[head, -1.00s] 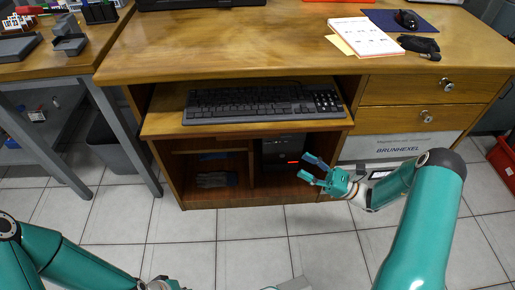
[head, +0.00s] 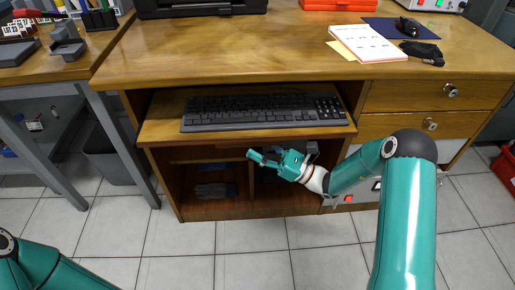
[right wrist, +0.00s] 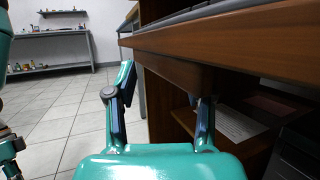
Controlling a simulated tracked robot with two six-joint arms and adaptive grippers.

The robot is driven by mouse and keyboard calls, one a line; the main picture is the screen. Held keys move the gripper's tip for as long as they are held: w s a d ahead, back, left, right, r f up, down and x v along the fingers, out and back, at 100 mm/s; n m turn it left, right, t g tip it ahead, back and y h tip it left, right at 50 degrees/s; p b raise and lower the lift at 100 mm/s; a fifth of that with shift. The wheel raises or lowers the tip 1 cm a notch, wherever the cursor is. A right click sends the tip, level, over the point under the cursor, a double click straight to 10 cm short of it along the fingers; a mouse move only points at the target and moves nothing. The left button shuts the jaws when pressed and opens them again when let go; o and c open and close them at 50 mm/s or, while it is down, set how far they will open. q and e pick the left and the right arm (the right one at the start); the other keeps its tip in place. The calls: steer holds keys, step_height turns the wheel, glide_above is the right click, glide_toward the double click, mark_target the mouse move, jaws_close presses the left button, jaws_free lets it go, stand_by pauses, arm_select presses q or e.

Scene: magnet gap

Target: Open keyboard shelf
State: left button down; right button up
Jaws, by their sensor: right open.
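The wooden keyboard shelf (head: 160,130) sticks out below the desk top, with a black keyboard (head: 262,109) lying on it. My right gripper (head: 280,156) is open, just below the shelf's front edge, right of its middle. In the right wrist view the open fingers (right wrist: 163,100) are spread below the shelf's edge (right wrist: 225,43). A brown wooden part (right wrist: 175,75) under the shelf shows between and behind them; I cannot tell whether they touch it. My left arm shows at the bottom left of the head view; its gripper is out of view.
The wooden desk (head: 230,55) carries papers (head: 362,42) and a mouse (head: 408,27). An open compartment (head: 210,180) lies below the shelf. A grey-legged table (head: 110,125) stands left. Tiled floor in front is free.

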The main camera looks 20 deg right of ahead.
steer(key=shift+w+a+r, duration=0.15)
steer(key=shift+a, duration=0.05)
jaws_close()
stand_by(0.4)
